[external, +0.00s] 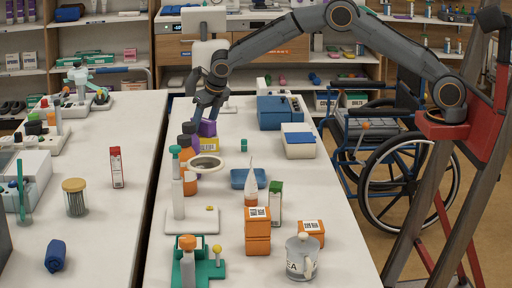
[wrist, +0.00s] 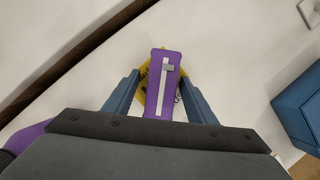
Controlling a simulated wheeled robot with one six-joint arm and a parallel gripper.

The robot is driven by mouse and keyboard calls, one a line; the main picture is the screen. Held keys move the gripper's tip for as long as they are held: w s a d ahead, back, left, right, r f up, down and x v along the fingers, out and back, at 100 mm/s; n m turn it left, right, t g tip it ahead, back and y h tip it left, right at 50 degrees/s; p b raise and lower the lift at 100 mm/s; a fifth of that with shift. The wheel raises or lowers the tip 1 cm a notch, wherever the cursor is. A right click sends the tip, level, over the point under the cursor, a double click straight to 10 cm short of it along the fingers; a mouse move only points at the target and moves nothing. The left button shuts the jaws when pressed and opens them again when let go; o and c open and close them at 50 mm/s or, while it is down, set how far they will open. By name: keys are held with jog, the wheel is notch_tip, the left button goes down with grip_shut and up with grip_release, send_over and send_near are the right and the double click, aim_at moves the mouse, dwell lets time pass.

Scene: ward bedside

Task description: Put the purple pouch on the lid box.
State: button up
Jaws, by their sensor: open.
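The purple pouch (external: 208,128), with a pale zip strip, rests on a yellow box (external: 210,144) on the middle table. In the wrist view the pouch (wrist: 156,112) lies between the two blue fingers of my gripper (wrist: 160,78), with a gap at each side. My gripper (external: 207,108) is open, pointing down just above the pouch in the external view. A white box with a blue lid (external: 298,138), likely the lid box, stands to the right. A blue box (external: 279,113) stands behind it, and a blue box corner (wrist: 301,108) shows in the wrist view.
A ring stand (external: 178,195), a blue tray (external: 247,178), orange boxes (external: 257,231) and a mug (external: 301,257) occupy the front.

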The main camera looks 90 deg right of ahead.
jog(key=b+v, duration=0.2)
jog(key=v, duration=1)
jog(key=shift+r+b, duration=0.15)
jog(key=shift+b, duration=0.25)
jog(key=s+a+f+m+g+y, duration=0.1)
jog(key=s+a+f+m, duration=0.3)
jog(key=s, duration=1)
jog(key=s+a+f+m+y, duration=0.1)
jog(key=s+a+f+m, duration=0.2)
jog(key=s+a+m, duration=0.6)
jog(key=s+a+f+m+g+y, duration=0.1)
jog(key=s+a+f+m, duration=0.3)
jog(key=s+m, duration=1)
jog(key=s+a, duration=0.3)
jog(key=s, duration=0.2)
jog(key=shift+s+a+f+g, duration=0.3)
jog(key=shift+s+a, duration=0.05)
jog(key=shift+s, duration=0.05)
